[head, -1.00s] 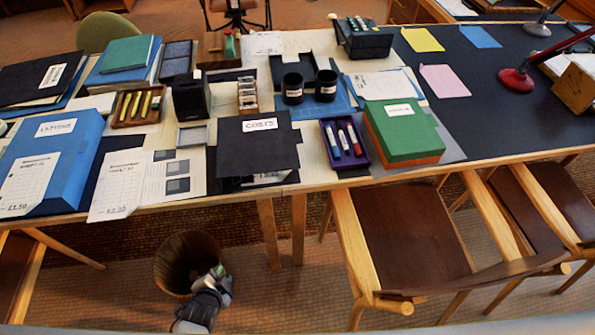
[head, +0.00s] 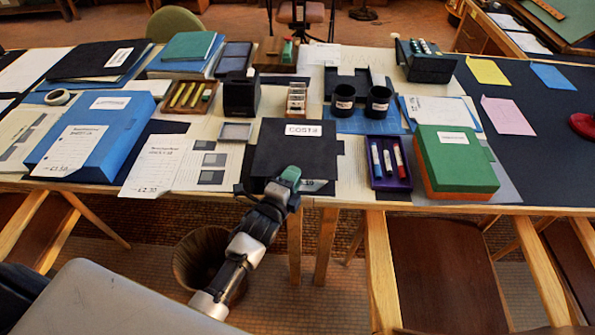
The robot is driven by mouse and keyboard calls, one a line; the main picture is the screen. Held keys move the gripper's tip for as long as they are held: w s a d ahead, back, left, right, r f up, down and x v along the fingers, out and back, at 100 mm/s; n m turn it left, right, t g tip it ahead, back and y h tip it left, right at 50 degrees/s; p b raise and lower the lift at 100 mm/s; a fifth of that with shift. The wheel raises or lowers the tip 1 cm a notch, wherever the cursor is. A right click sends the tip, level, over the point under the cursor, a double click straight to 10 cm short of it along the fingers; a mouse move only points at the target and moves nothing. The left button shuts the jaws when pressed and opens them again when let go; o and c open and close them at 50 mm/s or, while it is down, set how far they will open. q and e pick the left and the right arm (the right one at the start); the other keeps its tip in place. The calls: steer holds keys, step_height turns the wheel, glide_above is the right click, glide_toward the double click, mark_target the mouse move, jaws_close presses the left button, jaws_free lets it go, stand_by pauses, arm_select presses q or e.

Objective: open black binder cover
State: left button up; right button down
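The black binder (head: 288,153) lies flat on the table, with a white label on its cover near the far edge. The cover looks closed. My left gripper (head: 285,180) reaches in from below and is at the binder's near edge, overlapping it in the head view. Something green shows at its tip. Whether its fingers are open or shut, or touch the cover, I cannot tell. The gripper hides part of the near edge, and a patterned paper sticks out there at the right. My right gripper is not in view.
A purple tray (head: 406,182) of markers and a green box (head: 462,168) stand right of the binder. Papers (head: 160,168) and a blue box (head: 62,162) lie left. Black cups (head: 343,106) stand behind. A waste basket (head: 184,268) and chairs are below the table edge.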

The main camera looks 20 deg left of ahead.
arm_select(q)
steer(key=shift+w+d, duration=0.15)
steer(key=shift+w, duration=1.1)
jaws_close()
